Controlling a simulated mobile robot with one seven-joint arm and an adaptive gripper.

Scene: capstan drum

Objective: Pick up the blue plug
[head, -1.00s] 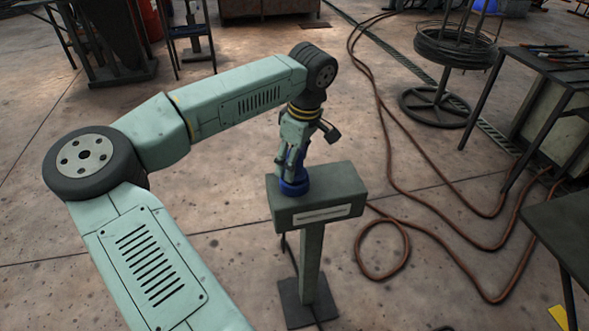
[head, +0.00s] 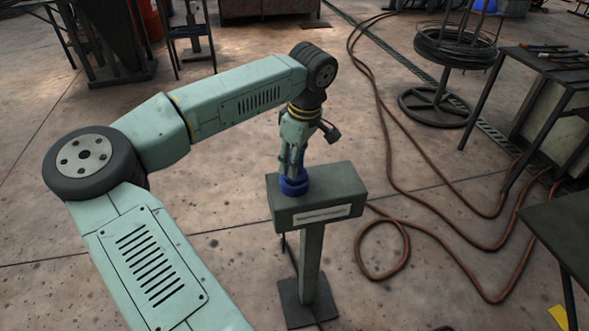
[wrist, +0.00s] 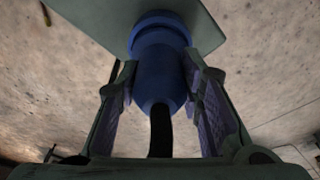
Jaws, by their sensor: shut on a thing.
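The blue plug (head: 294,185) sits on top of a grey-green box on a post, at the box's left part. My gripper (head: 293,170) is above the box with its fingers pointing down around the plug. In the wrist view the blue plug (wrist: 160,75) lies between the two finger pads of my gripper (wrist: 160,88), and the fingers are shut on it. A dark cable leaves the plug's near end in the wrist view. The plug's far end meets the box, and its seat there is hidden.
The box (head: 330,195) stands on a post with a square foot (head: 308,302). Brown hoses (head: 400,195) lie on the floor to the right. A wire-coil stand (head: 437,105) and a table (head: 560,70) are further right. Floor left of the post is clear.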

